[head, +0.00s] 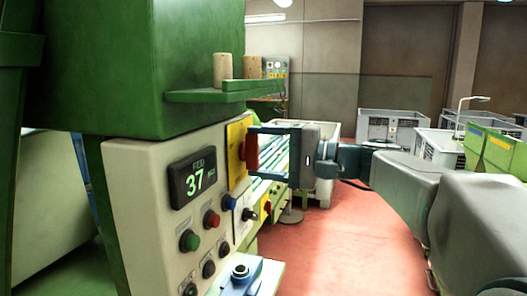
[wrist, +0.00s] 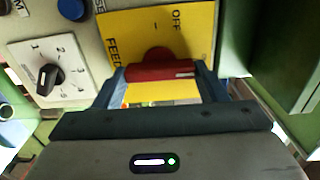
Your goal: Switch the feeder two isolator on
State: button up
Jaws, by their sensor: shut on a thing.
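The isolator is a red handle (head: 251,148) on a yellow plate (head: 236,151) at the right side of the cream control panel. In the wrist view the red handle (wrist: 160,72) lies crosswise in that picture, and the yellow plate (wrist: 185,28) carries the words "OFF" and "FEED"; the rest of the lettering is hidden or too small to read. My gripper (head: 254,148) reaches in from the right, with its two fingers shut on the red handle, one at each end. In the wrist view my gripper (wrist: 160,76) covers the lower part of the plate.
The panel (head: 140,190) has a display reading 37 (head: 193,177), a green button (head: 190,240), a red button (head: 212,219) and a blue button (head: 229,202). A black selector knob (wrist: 47,76) sits beside the yellow plate.

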jog(key=shift+f, duration=0.1)
jog(key=o, duration=1)
jog(key=v, duration=1.4)
jog(key=shift+b, duration=0.35)
jog(key=shift+a, duration=0.1)
